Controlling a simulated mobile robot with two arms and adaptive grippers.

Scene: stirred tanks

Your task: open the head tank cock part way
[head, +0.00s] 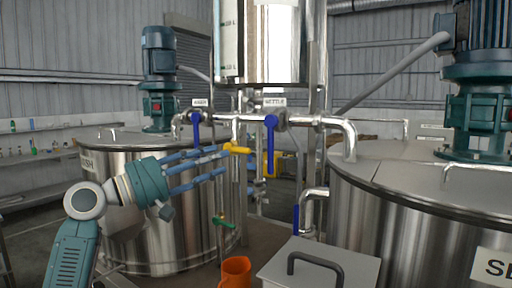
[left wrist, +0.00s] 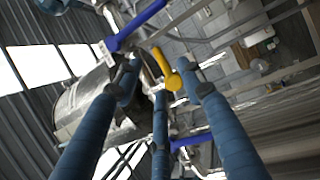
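The head tank (head: 270,42) is a steel vessel with a level scale on its left side, high at the centre. Below it is a cock with a yellow lever (head: 238,149), which points sideways to the left in the head view. The yellow lever (left wrist: 165,68) also shows in the left wrist view, between the spread fingertips. My left gripper (head: 220,161) has blue fingers, open and apart, close by the lever's left end. I cannot tell whether any finger touches the lever. My right gripper is not in view.
Two blue levers hang at the left (head: 196,132) and right (head: 270,136) of the pipe, the right one labelled KETTLE. Large steel tanks stand left (head: 160,240) and right (head: 380,215). Below are a green-handled tap (head: 222,222), an orange jug (head: 235,270) and a grey lidded box (head: 345,268).

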